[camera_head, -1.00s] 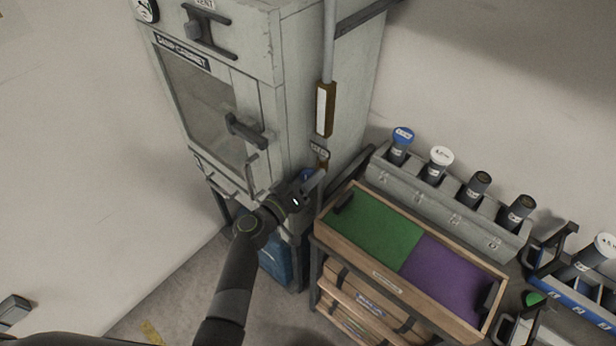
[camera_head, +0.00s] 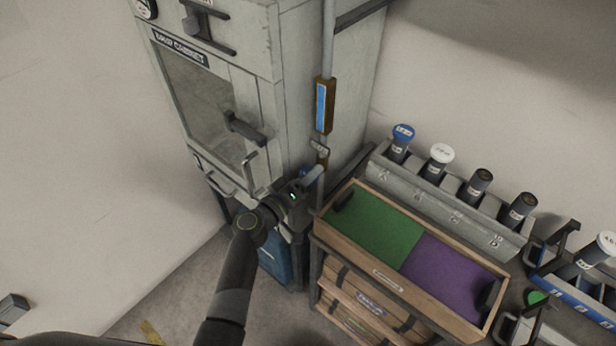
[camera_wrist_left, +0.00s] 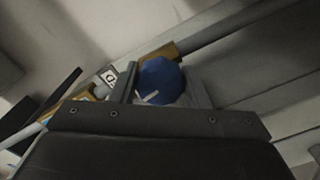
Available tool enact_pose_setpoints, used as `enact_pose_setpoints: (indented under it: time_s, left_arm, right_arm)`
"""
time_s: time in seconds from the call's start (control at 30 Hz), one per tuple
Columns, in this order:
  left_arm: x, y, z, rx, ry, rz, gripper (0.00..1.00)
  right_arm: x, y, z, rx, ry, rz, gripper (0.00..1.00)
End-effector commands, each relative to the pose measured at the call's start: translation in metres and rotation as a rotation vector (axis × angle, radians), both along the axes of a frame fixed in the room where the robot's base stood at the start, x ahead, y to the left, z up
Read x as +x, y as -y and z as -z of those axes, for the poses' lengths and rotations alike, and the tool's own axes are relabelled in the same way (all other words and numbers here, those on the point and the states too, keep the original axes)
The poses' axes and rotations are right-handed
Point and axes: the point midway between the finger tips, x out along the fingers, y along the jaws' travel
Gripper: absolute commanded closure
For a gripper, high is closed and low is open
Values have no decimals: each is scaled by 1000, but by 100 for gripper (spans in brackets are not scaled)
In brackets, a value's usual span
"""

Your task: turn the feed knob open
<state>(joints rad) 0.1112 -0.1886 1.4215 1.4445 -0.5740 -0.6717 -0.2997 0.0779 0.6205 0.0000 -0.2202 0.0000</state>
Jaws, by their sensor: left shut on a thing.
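The feed knob (camera_wrist_left: 160,80) is a round blue knob with a white pointer mark, seen in the left wrist view on the brass-coloured pipe fitting. My left gripper (camera_head: 310,178) is beside the cabinet's right side, low on the pipe. It is shut on the knob, with one finger on each side of it in the wrist view. The gripper mostly hides the knob in the head view. Above it, the sight gauge (camera_head: 321,106) on the pipe shows a blue window. A small tag (camera_head: 319,148) hangs below the gauge. My right gripper is not in view.
A wooden tray (camera_head: 398,290) with green and purple halves stands close to the right. A grey rack (camera_head: 450,205) with several dark cylinders is behind it.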

Motion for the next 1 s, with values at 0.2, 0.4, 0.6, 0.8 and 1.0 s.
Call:
enact_pose_setpoints:
  time_s: [0.2, 0.4, 0.6, 0.8, 1.0]
  left_arm:
    - [0, 0, 1, -160, -115, -2, 81]
    - [0, 0, 0, -314, -226, -2, 81]
    - [0, 0, -1, -458, -332, -1, 81]
    - [0, 0, -1, -576, -418, -1, 81]
    - [0, 0, -1, -656, -475, -1, 81]
  right_arm:
    - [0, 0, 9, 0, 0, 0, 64]
    - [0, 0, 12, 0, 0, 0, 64]
    - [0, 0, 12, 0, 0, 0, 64]
    - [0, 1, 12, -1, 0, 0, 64]
    - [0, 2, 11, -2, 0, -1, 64]
